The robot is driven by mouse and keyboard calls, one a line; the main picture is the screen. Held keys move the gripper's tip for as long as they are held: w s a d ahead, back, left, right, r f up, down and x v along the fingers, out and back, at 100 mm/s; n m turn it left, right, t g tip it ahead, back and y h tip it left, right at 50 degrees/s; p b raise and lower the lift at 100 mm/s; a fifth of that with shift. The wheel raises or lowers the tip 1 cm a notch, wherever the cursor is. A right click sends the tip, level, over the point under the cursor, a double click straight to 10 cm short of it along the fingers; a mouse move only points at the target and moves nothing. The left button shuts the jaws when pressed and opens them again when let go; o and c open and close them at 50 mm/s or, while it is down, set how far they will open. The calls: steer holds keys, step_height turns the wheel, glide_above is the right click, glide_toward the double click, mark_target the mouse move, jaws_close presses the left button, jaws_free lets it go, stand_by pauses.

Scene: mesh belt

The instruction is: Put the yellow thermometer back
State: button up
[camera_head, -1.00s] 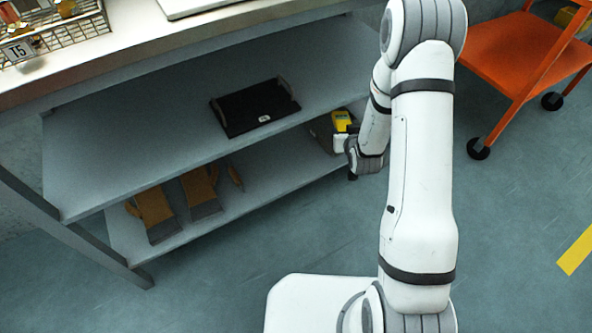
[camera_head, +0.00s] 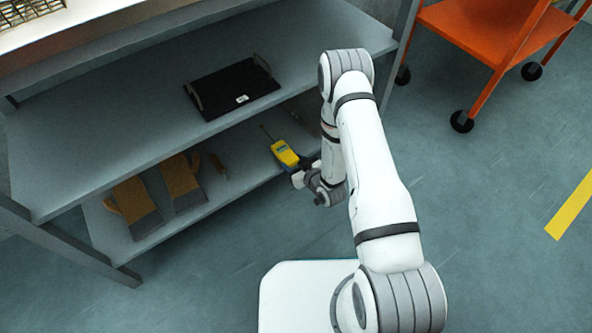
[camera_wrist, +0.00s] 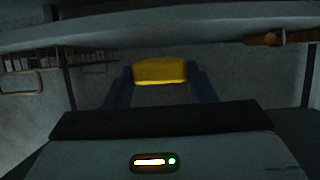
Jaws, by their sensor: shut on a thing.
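The yellow thermometer (camera_head: 284,153) has a small blue-grey display and a thin dark probe pointing up and left. My gripper (camera_head: 298,161) is shut on its near end, in front of the opening between the grey shelf boards. In the wrist view, the yellow body (camera_wrist: 160,72) sits between the two dark fingers of my gripper (camera_wrist: 160,84). The thermometer is over the right part of the lower shelf (camera_head: 240,190); I cannot tell whether it touches it.
A black tray (camera_head: 230,88) lies on the upper shelf (camera_head: 120,130). An orange cart (camera_head: 480,35) stands at upper right. Floor to the right is clear.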

steer(key=shift+f+b, duration=0.65)
steer(key=shift+f, duration=1.15)
steer(key=shift+f, duration=0.1)
steer(key=o, duration=1.1)
